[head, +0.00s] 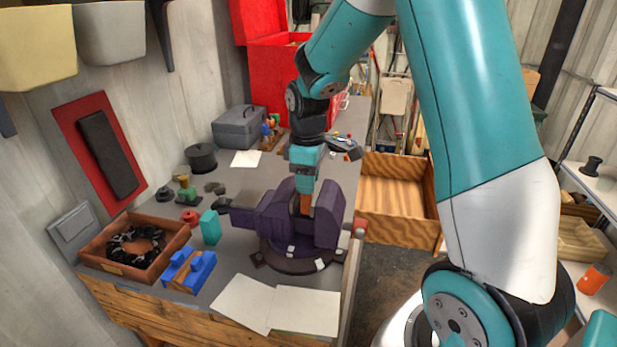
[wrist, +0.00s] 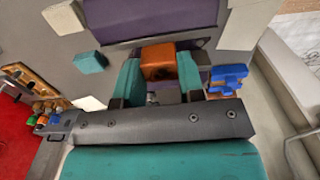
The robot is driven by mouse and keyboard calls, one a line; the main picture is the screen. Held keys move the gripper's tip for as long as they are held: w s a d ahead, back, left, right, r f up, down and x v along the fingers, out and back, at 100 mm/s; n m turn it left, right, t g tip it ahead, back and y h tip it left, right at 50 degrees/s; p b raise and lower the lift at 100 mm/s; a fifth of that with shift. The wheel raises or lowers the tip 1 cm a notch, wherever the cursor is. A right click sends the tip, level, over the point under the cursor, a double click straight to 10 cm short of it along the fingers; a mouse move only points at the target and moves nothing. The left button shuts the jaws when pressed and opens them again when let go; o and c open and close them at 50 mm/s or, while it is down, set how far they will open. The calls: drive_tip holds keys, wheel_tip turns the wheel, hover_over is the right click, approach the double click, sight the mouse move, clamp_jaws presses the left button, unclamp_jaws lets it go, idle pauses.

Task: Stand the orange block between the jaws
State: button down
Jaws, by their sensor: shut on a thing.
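The purple vise (head: 328,222) stands on a round dark base on the grey bench in the head view. One purple part of it also shows in the wrist view (wrist: 150,18). My gripper (head: 306,184) points down over the vise, its teal fingers shut on the orange block (head: 306,205). In the wrist view the block (wrist: 158,62) sits between the two fingertips (wrist: 159,75). In the head view the block is upright, its lower end at the gap between the purple jaws. I cannot tell whether it touches them or rests on anything.
Left of the vise are a teal block (head: 210,227), a blue part (head: 189,271) and a brown tray (head: 100,262) holding a black chain-like ring. Papers (head: 305,311) lie in front. A grey toolbox (head: 239,127) stands behind. The bench edge is close on the right.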

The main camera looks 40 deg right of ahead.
drive_tip(key=c, duration=0.6)
unclamp_jaws()
drive_tip(key=shift+c, duration=0.2)
wheel_tip(320, 180, up, 6)
drive_tip(key=p, duration=0.5)
drive_tip(key=shift+s+r, duration=0.1)
drive_tip(key=shift+a, duration=0.35)
drive_tip(key=s+a+y+b, duration=0.4)
drive_tip(key=s+a+b, duration=0.5)
drive_tip(key=s+a, duration=1.2)
drive_tip(key=shift+s+a+m, duration=0.3)
drive_tip(key=shift+s, duration=0.2)
